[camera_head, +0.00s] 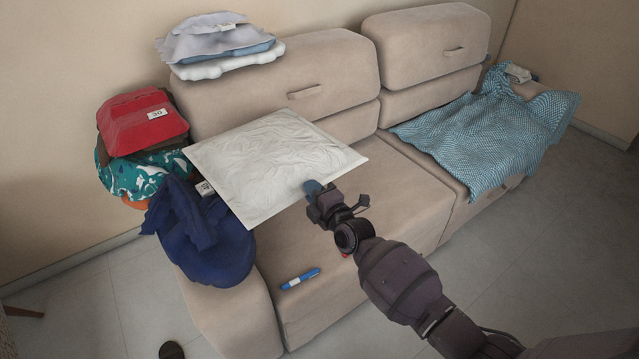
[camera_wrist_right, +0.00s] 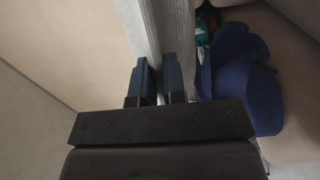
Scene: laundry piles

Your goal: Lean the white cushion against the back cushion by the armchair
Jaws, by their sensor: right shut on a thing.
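The white cushion (camera_head: 272,160) is a flat, square, wrinkled pillow in the head view, held above the left seat of the beige sofa. My right gripper (camera_head: 314,188) is shut on its near right edge. In the right wrist view the cushion's pale edge (camera_wrist_right: 168,25) runs between the two blue fingertips (camera_wrist_right: 159,78). The left back cushion (camera_head: 300,85) stands behind the white cushion, which hides part of the seat. I cannot tell whether the white cushion touches the sofa. No separate armchair shows. My left gripper is not in view.
Folded pale clothes (camera_head: 222,45) lie on top of the left backrest. A red folded item (camera_head: 142,122) and a dark blue garment (camera_head: 205,235) cover the left armrest. A blue marker (camera_head: 300,279) lies on the seat. A teal patterned blanket (camera_head: 485,135) drapes the right seat.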

